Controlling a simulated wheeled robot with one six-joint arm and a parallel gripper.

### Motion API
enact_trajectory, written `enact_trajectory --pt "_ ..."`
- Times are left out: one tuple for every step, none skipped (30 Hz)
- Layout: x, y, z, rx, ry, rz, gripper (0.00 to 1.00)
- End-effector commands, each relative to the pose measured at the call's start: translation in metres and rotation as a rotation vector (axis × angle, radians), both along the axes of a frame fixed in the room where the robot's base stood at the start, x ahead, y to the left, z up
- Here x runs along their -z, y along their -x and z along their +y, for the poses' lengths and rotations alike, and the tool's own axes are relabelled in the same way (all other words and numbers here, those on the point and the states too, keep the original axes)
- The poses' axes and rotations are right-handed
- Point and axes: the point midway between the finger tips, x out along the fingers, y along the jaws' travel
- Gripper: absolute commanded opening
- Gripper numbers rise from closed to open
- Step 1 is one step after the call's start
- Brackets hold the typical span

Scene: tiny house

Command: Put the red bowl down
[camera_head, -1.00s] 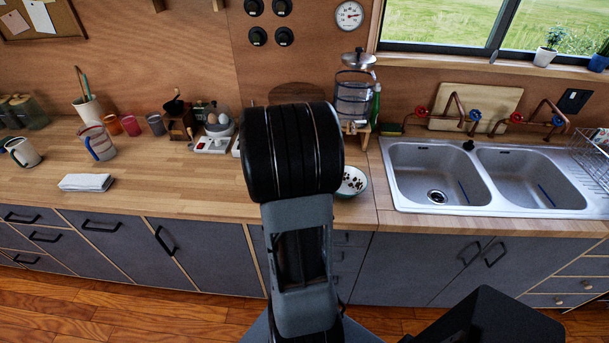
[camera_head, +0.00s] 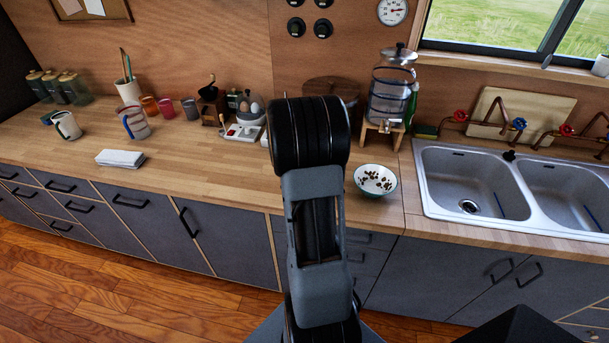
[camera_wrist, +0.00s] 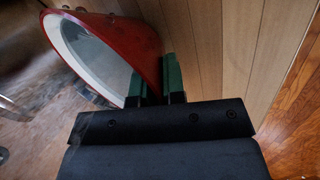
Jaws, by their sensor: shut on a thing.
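The red bowl (camera_wrist: 128,36) shows in the wrist view at the upper left, with a red outside and a pale inside. It is tilted on its side, with its opening toward the left. My gripper (camera_wrist: 154,82) is shut on the bowl's wall, with its green fingers at the bowl's lower right edge. In the head view, my own arm hides my gripper and the red bowl.
The wooden counter (camera_head: 205,168) has bare room left of my arm. A white bowl with dark bits (camera_head: 375,180) stands right of my arm. A folded cloth (camera_head: 120,158), cups, an egg holder (camera_head: 247,112), a water dispenser (camera_head: 390,95) and a double sink (camera_head: 470,180) surround it.

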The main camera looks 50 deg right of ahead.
Motion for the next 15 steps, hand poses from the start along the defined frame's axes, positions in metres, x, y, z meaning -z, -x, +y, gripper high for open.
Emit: enact_trajectory --pt "0.0046 -0.0006 -0.0007 -0.002 0.003 -0.001 0.00" --pt "0.0066 -0.0006 -0.0007 -0.001 0.002 -0.002 0.00" --pt "0.0090 -0.0005 -0.0006 -0.001 0.003 -0.001 0.00" --pt "0.0102 -0.0005 -0.0007 -0.001 0.003 -0.001 0.00" --pt "0.0112 -0.0005 -0.0007 -0.001 0.002 -0.002 0.00" --pt "0.0117 -0.0005 -0.0007 -0.001 0.002 -0.002 0.00" --pt "0.0119 -0.0005 -0.0007 -0.001 0.002 -0.002 0.00" --pt "0.0119 -0.0005 -0.0007 -0.001 0.002 -0.002 0.00" --pt "0.0117 -0.0005 -0.0007 -0.001 0.002 -0.002 0.00" --pt "0.0116 -0.0006 -0.0007 -0.001 0.003 -0.002 0.00" --pt "0.0116 -0.0006 -0.0007 -0.001 0.003 -0.002 0.00" --pt "0.0114 -0.0006 -0.0008 -0.001 0.003 -0.002 0.00" --pt "0.0114 -0.0006 -0.0008 -0.001 0.003 -0.002 0.00" --pt "0.0114 -0.0006 -0.0008 -0.001 0.003 -0.002 0.00" --pt "0.0117 -0.0006 -0.0007 -0.001 0.003 -0.002 0.00"
